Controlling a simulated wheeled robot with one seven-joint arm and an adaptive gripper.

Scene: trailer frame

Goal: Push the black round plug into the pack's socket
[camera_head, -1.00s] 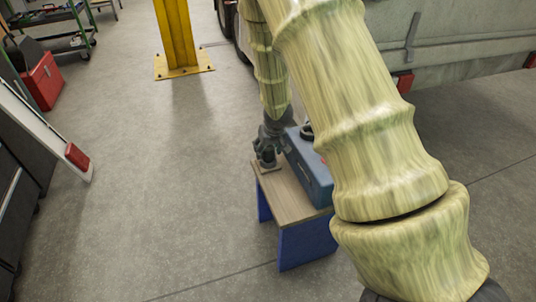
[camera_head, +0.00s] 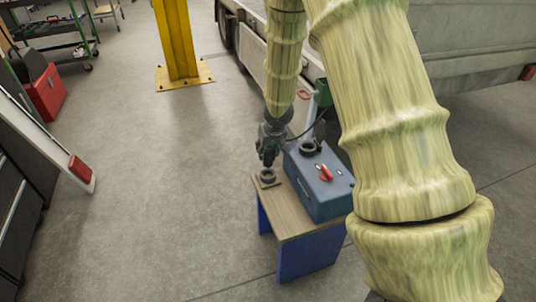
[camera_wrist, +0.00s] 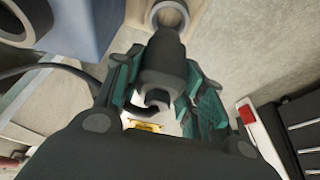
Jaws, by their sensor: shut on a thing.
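My gripper (camera_head: 268,158) points down above the left end of a small bench. In the wrist view my gripper (camera_wrist: 160,100) is shut on the black round plug (camera_wrist: 163,68), and a dark cable runs off to the left. The blue pack (camera_head: 314,197) stands on the bench to the right of the gripper. Its dark round socket (camera_head: 310,148) is on top at the back; it also shows in the wrist view at the upper left (camera_wrist: 42,22). The plug is apart from the socket. In the head view the plug is hard to make out.
A grey ring-shaped holder (camera_head: 267,174) stands on the bench (camera_head: 291,222) just below my gripper. A red switch (camera_head: 325,173) sticks up from the pack's top. A yellow pillar (camera_head: 178,40) and a trailer (camera_head: 465,55) stand behind.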

